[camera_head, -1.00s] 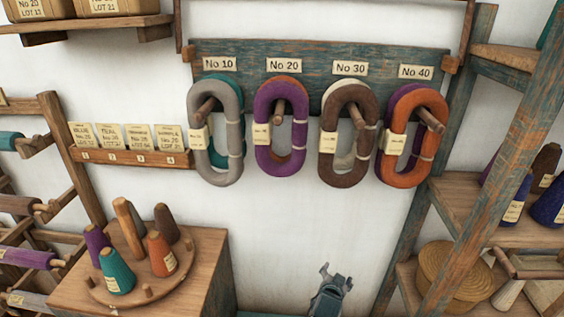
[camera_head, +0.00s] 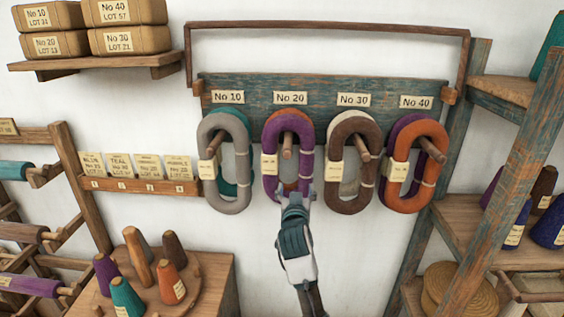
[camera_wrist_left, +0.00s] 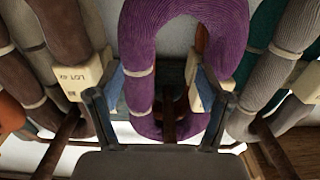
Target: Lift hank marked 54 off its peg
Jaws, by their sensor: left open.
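The purple hank (camera_head: 268,180) hangs on the No 20 peg (camera_head: 287,150), with orange yarn (camera_head: 300,124) showing with it. My left gripper (camera_head: 296,194) is open at the lower end of this hank. In the left wrist view the purple hank (camera_wrist_left: 143,75) shows between the two spread fingers (camera_wrist_left: 165,95), with a cream tag by one finger. I cannot tell whether the fingers touch the yarn. The tags are too small or turned to read, so I cannot tell which hank is marked 54. My right gripper is not in view.
A grey hank (camera_head: 208,180) hangs close on the left, a brown hank (camera_head: 347,200) and an orange hank (camera_head: 410,200) on the right. A wooden rail (camera_head: 330,27) runs above the pegboard (camera_head: 260,85). A cone stand (camera_head: 188,292) is at lower left.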

